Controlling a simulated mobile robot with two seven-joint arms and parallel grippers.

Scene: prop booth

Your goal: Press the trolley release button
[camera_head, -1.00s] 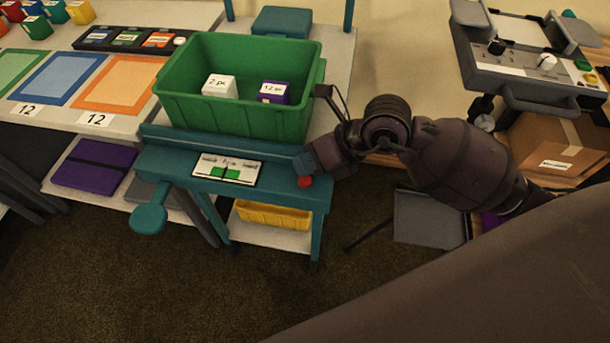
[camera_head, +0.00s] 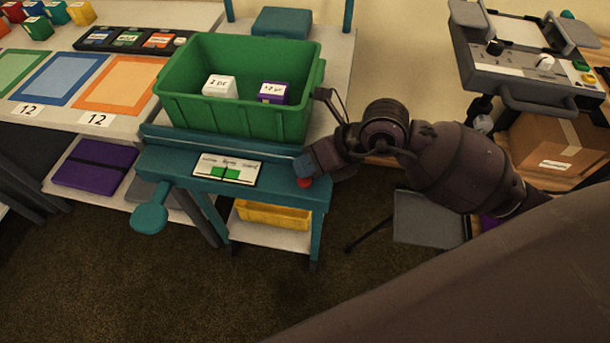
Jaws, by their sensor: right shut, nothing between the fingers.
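The teal trolley (camera_head: 270,193) stands in the middle of the view. The red release button (camera_head: 304,182) is at the right end of its front panel, partly covered by my gripper. My right gripper (camera_head: 303,167) is shut and empty, with its tip right at the button; I cannot tell for certain whether it touches. A small display with two green blocks (camera_head: 227,171) is on the panel to the left of the button. My left gripper is not in view.
A green bin (camera_head: 225,117) holding a white box (camera_head: 220,86) and a purple box (camera_head: 274,91) sits on the trolley. A teal paddle-shaped part (camera_head: 149,218) sticks out at front left. A table with coloured mats (camera_head: 120,84) is at left. A grey machine (camera_head: 530,60) stands at right.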

